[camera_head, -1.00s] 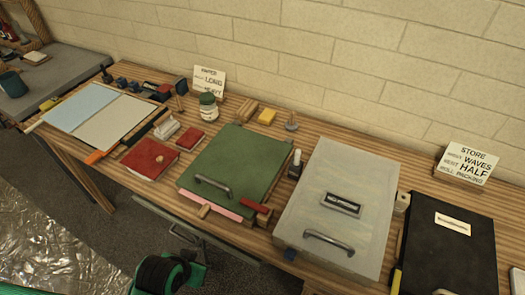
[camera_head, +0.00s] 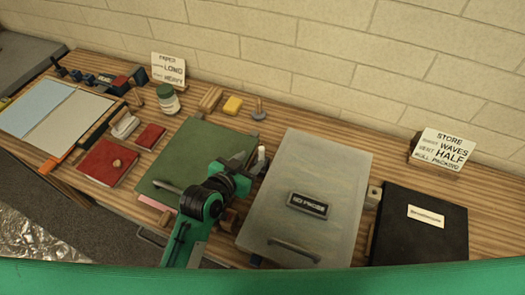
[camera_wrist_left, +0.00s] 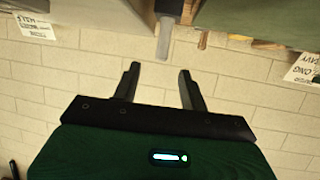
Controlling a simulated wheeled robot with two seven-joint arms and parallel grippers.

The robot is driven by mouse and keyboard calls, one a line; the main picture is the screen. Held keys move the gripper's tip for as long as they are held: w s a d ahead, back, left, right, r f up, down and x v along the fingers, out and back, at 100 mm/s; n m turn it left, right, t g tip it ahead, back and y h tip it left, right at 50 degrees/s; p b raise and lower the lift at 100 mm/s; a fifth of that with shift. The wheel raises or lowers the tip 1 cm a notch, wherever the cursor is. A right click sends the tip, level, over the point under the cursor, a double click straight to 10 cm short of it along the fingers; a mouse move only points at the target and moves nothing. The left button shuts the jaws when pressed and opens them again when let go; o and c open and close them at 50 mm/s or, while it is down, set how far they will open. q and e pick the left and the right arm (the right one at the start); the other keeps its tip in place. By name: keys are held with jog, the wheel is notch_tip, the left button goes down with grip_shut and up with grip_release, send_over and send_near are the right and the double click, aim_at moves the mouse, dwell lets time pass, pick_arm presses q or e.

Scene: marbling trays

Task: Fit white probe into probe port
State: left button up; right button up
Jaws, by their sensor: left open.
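The white probe (camera_head: 261,154) stands upright between the green-topped tray (camera_head: 205,140) and the pale grey lidded tray (camera_head: 345,170). Its lower part is hidden behind my left gripper (camera_head: 248,164), which is open and just to its near left. In the left wrist view a pale grey rod, which looks like the probe (camera_wrist_left: 164,40), is ahead of the open fingers (camera_wrist_left: 158,72), apart from them. A small pale block (camera_head: 374,195) sits at the grey tray's right side; I cannot tell if it is the probe port. My right gripper is out of view.
A black case (camera_head: 420,225) lies at the right, below the "STORE" sign (camera_head: 442,150). The brick wall (camera_head: 330,60) closes off the back.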

aim_at(260, 152)
pick_arm(q)
jog(key=x, duration=0.4)
jog(key=shift+w+f+p, duration=0.1)
jog(key=shift+w+p, duration=0.1)
jog(key=shift+p, duration=0.1)
jog(key=shift+w+d+f, duration=0.15)
jog(key=shift+w+d, duration=0.05)
jog(key=shift+w+f, duration=0.1)
jog(key=shift+w, duration=0.05)
jog(key=shift+w+d+f+p, duration=0.2)
jog(key=shift+w+p, duration=0.1)
jog(key=shift+p, duration=0.2)
jog(key=shift+f+p+x, duration=0.2)
jog(key=shift+p+x, duration=0.15)
jog(key=shift+x, duration=0.65)
jog(key=shift+f+p+x, duration=0.2)
jog(key=shift+p+x, duration=0.1)
jog(key=shift+x, duration=0.65)
jog(key=shift+a, duration=0.15)
jog(key=c, duration=0.8)
grip_shut()
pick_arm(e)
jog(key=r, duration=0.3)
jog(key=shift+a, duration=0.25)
